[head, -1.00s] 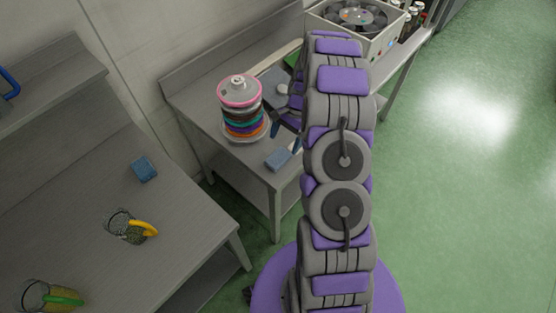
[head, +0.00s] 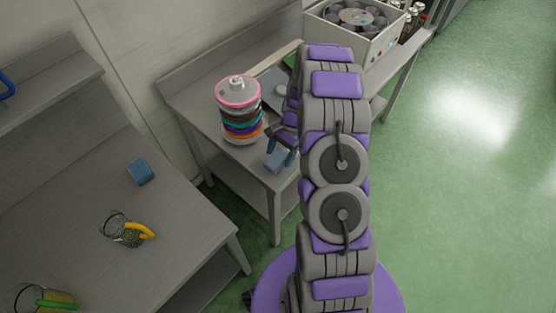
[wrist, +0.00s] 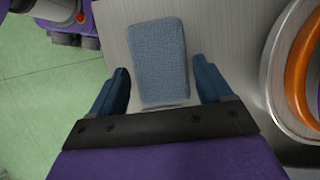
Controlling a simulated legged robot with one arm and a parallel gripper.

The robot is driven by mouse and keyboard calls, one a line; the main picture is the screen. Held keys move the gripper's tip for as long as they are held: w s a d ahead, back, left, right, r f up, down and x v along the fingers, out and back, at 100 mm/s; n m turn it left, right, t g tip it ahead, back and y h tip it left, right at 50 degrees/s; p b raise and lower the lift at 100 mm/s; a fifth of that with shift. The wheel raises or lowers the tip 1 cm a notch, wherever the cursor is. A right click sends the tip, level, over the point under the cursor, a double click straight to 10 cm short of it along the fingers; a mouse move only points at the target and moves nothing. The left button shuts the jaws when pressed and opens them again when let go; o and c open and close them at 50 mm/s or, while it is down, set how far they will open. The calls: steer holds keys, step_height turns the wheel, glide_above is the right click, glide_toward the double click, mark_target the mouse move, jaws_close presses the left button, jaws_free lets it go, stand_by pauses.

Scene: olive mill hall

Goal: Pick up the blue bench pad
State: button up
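A blue bench pad (head: 276,160) lies near the front corner of the metal bench, partly hidden by my gripper in the head view. In the wrist view the same blue pad (wrist: 158,60) is a textured block on the brushed metal. My gripper (wrist: 162,78) is open, with one blue finger to each side of the pad and a gap on both sides. I cannot tell how far the fingertips are above the bench. A second blue pad (head: 141,172) lies on the left table.
A stack of coloured discs with a pink-rimmed lid (head: 239,107) stands close to the pad; an orange ring (wrist: 297,75) shows at right in the wrist view. A fan box (head: 352,28) stands at the back. Green floor is clear at right.

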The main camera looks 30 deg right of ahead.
mark_target(277, 161)
steer(key=shift+a, duration=0.3)
steer(key=c, duration=0.8)
steer(key=shift+o, duration=0.2)
steer(key=shift+d, duration=0.1)
steer(key=shift+d+r, duration=0.1)
steer(key=shift+r, duration=0.1)
steer(key=shift+r, duration=0.55)
steer(key=shift+s+r+p, duration=0.25)
steer(key=shift+r+p, duration=0.1)
steer(key=shift+r, duration=0.25)
steer(key=shift+s+r+p, duration=0.25)
steer(key=shift+r+p, duration=0.1)
steer(key=shift+r, duration=0.25)
steer(key=s+d+p, duration=0.1)
steer(key=s+d, duration=0.1)
steer(key=s, duration=0.5)
steer(key=s+d+r+p, duration=0.1)
steer(key=s+d, duration=0.2)
steer(key=s, duration=0.4)
steer(key=shift+s+r, duration=0.1)
